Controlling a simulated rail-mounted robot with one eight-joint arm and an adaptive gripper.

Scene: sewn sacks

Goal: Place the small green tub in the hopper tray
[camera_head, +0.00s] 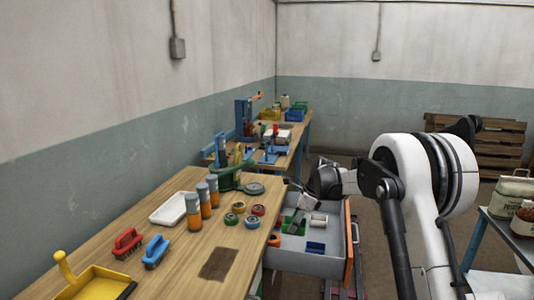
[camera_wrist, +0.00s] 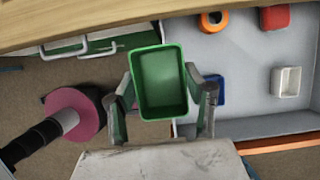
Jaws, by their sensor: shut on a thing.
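A small green tub (camera_wrist: 161,82) is held between the two fingers of my gripper (camera_wrist: 164,92), its open top facing the wrist camera and looking empty. In the head view the tub (camera_head: 295,225) is partly hidden by my gripper (camera_head: 296,222), over the grey open drawer. In the wrist view it overlaps the drawer's edge, with floor showing to its left. Its exact height above the drawer is unclear. A shallow white tray (camera_head: 168,209) lies on the wooden bench; I cannot tell whether it is the hopper tray.
The grey drawer (camera_head: 305,264) holds a blue tub (camera_head: 316,248), a white tub (camera_wrist: 286,81) and an orange round piece (camera_wrist: 213,21). A pink-and-black cylindrical object (camera_wrist: 75,112) is low at left.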

